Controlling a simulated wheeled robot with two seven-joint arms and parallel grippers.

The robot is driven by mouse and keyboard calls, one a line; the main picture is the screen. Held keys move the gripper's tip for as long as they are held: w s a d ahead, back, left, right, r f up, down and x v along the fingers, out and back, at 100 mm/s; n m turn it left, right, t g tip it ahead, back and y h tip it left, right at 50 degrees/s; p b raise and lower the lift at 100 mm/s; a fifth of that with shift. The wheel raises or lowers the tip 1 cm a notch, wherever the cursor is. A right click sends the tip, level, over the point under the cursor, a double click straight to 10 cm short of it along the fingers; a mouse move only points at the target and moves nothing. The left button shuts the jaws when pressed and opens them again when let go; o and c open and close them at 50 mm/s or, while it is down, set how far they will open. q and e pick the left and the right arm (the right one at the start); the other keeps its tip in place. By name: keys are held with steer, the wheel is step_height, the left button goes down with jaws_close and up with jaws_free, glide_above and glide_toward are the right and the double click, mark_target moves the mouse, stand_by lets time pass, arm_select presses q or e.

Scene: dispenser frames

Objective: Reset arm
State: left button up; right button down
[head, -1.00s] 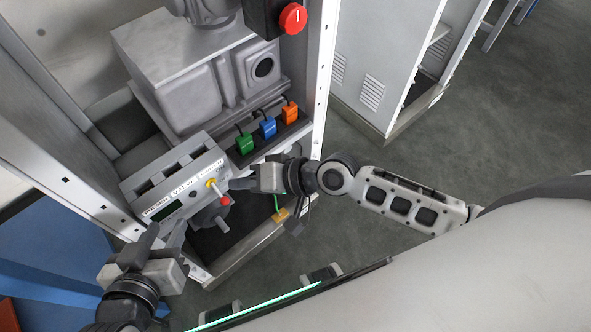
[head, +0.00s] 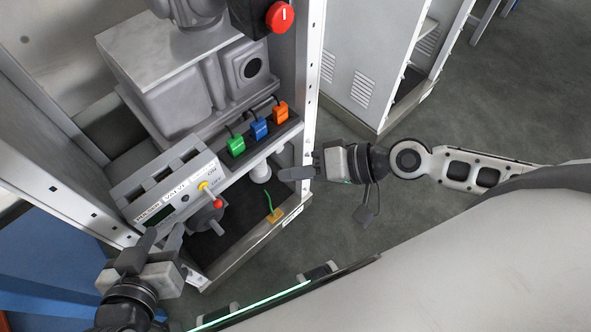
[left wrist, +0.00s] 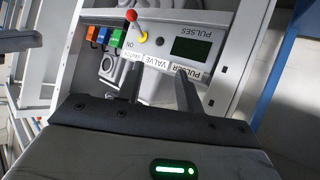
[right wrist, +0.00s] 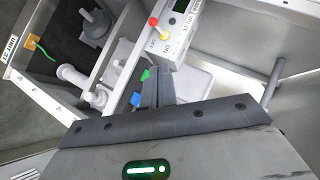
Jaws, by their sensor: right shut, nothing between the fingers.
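The grey control box (head: 170,190) has VALVE and PULSES labels, a small dark display and a toggle lever with a red knob (head: 218,203) on a yellow base; the knob also shows in the left wrist view (left wrist: 131,15). My right gripper (head: 284,174) is shut and empty, to the right of the box and apart from it, by the cabinet's front post. Its closed fingers also show in the right wrist view (right wrist: 158,84). My left gripper (head: 165,236) is open, with nothing seen between its fingers, close to the lower left front of the box.
A red button (head: 279,17) is at the top. A second cabinet (head: 372,60) stands at the right. Open floor lies between it and my body.

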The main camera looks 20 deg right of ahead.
stand_by(0.3)
